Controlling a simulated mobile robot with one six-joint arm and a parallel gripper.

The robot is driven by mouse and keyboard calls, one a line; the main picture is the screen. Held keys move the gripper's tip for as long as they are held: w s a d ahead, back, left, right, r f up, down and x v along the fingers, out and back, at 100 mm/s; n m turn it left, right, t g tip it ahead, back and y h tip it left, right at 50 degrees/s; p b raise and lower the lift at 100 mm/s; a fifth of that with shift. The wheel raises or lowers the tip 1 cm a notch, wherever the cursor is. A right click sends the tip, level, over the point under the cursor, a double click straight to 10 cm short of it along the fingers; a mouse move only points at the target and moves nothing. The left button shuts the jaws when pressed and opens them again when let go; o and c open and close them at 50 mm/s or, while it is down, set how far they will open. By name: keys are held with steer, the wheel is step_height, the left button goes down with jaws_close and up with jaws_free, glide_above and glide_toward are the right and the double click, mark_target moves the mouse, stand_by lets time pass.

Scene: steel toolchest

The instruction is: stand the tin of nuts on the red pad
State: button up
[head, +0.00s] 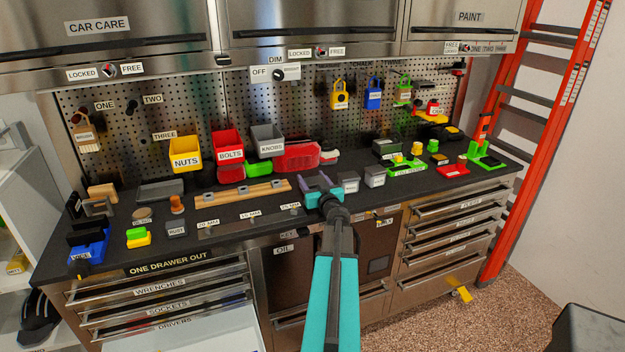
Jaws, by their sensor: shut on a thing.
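My gripper (315,184), with purple fingers on a turquoise palm, is low over the middle of the workbench. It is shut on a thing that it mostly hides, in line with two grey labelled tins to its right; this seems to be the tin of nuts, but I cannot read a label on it. The nearer grey tin (347,182) is just right of the gripper, and the other grey tin (374,177) is farther right. The red pad (452,171) lies flat on the bench well to the right, with a small pale label at its front.
A green tray (407,168) with yellow pieces lies between the tins and the red pad. A green stand (487,156) is right of the pad. A wooden rack (242,193) lies left of my gripper. Red and yellow bins, including one marked NUTS (186,154), hang behind.

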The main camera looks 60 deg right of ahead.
steer(key=o, duration=1.3)
steer(key=shift+f+b, duration=0.25)
steer(key=shift+b, duration=0.55)
steer(key=v, duration=0.5)
steer(key=shift+s+a+r, duration=0.15)
steer(key=shift+a+r, duration=0.05)
steer(key=shift+a, duration=0.1)
steer(key=v, duration=0.5)
steer(key=shift+b, duration=0.4)
steer(key=shift+s+a+r+p, duration=0.2)
steer(key=shift+s+a+p, duration=0.1)
steer(key=shift+p, duration=0.3)
steer(key=shift+s+p, duration=0.1)
steer(key=shift+p, duration=0.25)
steer(key=shift+s, duration=0.1)
